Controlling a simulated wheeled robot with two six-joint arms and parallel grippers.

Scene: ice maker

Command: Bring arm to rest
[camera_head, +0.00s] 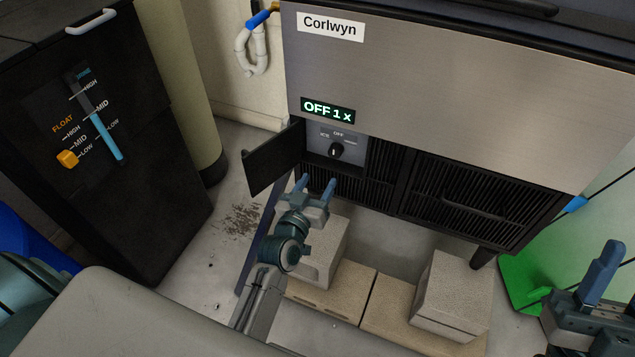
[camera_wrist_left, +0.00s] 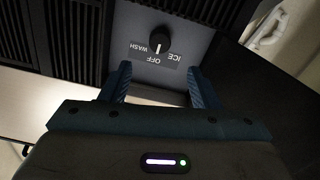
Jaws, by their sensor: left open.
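My left gripper (camera_head: 318,184) is open and empty in front of the ice maker (camera_head: 450,90), just below its small control panel. In the left wrist view, its two blue fingers (camera_wrist_left: 160,75) stand apart below the black knob (camera_wrist_left: 160,40) in the picture, and nothing is between them. The knob also shows in the head view (camera_head: 335,150); its white mark points to OFF. The lit display (camera_head: 328,110) reads "OFF 1 x". My right gripper (camera_head: 598,280) is partly in view at the right edge; its opening is not clear.
A dark panel door (camera_head: 272,160) stands open left of the knob. Concrete blocks (camera_head: 455,290) lie under the ice maker. A black cabinet (camera_head: 130,190) with sliders stands at the left. A green object (camera_head: 520,285) is at the right.

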